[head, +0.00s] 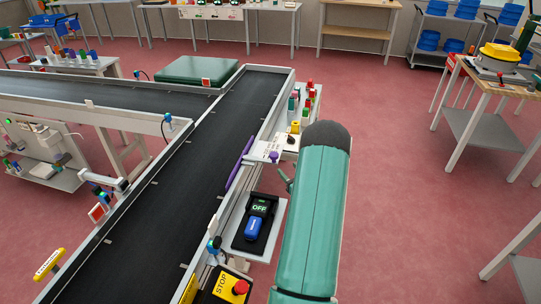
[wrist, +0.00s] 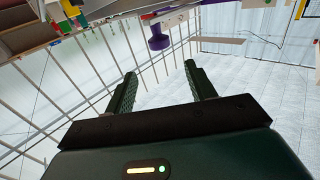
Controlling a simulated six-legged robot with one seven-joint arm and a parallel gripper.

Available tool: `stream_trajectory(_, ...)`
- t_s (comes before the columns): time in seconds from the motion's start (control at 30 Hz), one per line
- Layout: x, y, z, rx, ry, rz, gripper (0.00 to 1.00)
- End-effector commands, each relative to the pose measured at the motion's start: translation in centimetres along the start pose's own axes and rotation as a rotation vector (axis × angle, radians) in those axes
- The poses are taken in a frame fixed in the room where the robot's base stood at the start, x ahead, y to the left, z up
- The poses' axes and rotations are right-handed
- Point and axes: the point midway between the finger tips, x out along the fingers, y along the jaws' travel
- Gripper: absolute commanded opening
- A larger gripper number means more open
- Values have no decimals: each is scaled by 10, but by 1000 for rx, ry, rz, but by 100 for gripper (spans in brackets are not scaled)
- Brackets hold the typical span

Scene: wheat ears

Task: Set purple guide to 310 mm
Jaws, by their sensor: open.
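The purple guide (head: 239,164) is a long bar along the right side of the dark conveyor belt (head: 190,150) in the head view. A pale bracket (head: 262,150) with small markings, too small to read, joins it at the right rail, with a purple knob (head: 274,157) at its outer end. In the wrist view the purple knob (wrist: 157,38) hangs below a pale plate at the top. My gripper (wrist: 160,70) is open and empty, its two dark fingers pointing toward the knob, apart from it. In the head view my teal arm hides most of the gripper.
A black panel reading OFF with a blue switch (head: 253,227) and a red stop button (head: 240,287) sit along the near right rail. A wooden-topped table (head: 500,78) stands right; red floor between is clear.

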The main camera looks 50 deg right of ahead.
Motion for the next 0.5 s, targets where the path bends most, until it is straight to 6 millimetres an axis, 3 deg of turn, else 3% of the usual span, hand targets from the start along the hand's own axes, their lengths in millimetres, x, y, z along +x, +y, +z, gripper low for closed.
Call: stream_trajectory(0.5,100,-4,0,0,0,-4,55)
